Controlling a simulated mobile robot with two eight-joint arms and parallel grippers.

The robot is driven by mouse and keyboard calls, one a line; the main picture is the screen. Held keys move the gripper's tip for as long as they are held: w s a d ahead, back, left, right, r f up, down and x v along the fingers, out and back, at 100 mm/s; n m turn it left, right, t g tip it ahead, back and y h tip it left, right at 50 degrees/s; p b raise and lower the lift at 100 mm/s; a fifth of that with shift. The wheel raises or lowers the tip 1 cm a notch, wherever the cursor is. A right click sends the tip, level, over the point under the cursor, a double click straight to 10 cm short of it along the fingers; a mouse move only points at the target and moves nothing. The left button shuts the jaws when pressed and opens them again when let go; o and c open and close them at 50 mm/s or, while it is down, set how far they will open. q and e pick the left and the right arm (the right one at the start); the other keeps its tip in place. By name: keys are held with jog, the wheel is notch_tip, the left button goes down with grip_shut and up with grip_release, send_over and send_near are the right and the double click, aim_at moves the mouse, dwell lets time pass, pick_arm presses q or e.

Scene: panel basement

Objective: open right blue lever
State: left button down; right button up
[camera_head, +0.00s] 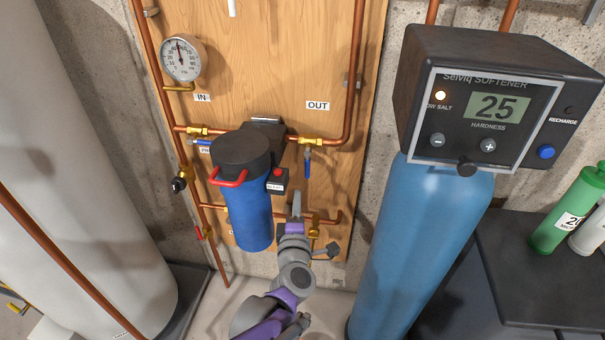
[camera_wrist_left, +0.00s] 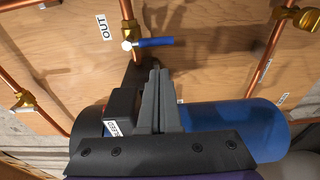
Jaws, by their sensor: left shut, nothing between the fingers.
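The right blue lever (camera_head: 307,163) hangs straight down from the brass OUT valve (camera_head: 309,141), across the line of the horizontal copper pipe. In the left wrist view the same lever (camera_wrist_left: 155,42) sticks out to the right of its pipe, just beyond my fingertips. My left gripper (camera_head: 297,199) is shut and empty, pointing up the panel below and slightly left of the lever. In the left wrist view its closed fingers (camera_wrist_left: 157,78) end short of the lever, with a visible gap. My right gripper is not in view.
A blue filter housing (camera_head: 246,212) with a black cap and red handle stands left of my gripper. A black box with a red button (camera_head: 277,181) sits close by. A left blue lever (camera_head: 201,142) lies along the pipe. The blue softener tank (camera_head: 420,235) stands right.

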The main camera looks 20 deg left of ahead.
aim_at(307, 165)
pick_arm(q)
jog(key=x, duration=1)
jog(key=shift+b, duration=0.4)
